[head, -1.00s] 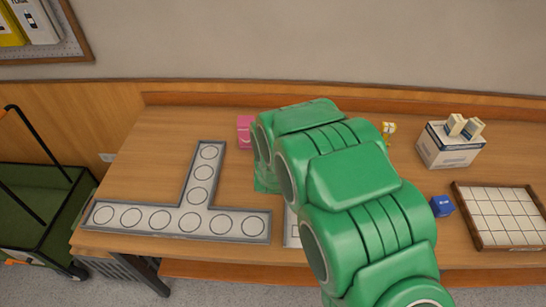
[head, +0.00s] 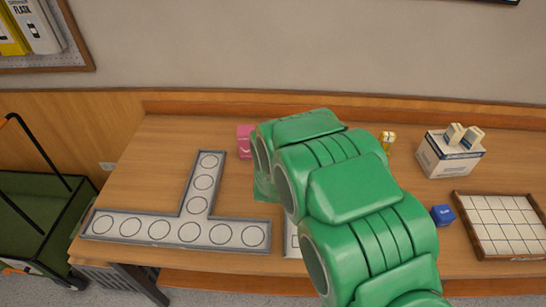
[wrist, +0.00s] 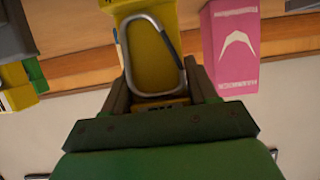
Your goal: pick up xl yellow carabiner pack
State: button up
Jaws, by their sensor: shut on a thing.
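The yellow carabiner pack (wrist: 157,58) is upright in the wrist view, with a grey metal carabiner loop on its front. My gripper (wrist: 160,90) has a finger on each side of its lower part and is shut on it. The printing at the pack's bottom is mostly hidden by the gripper. In the head view my green arm hides the gripper and the held pack.
A pink pack (wrist: 232,45) stands close to the right of the held pack; a pink block (head: 245,141) shows left of my arm.

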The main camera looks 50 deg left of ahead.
jog(key=shift+r, duration=0.5)
notch_tip(320, 180, up, 2)
jog(key=shift+r, duration=0.2)
jog(key=w+r+v, duration=0.1)
jog(key=v, duration=0.7)
jog(key=w+r+v, duration=0.1)
jog(key=r+v, duration=0.1)
jog(key=v, duration=0.6)
jog(key=shift+w+d, duration=0.25)
jog(key=shift+d, duration=0.15)
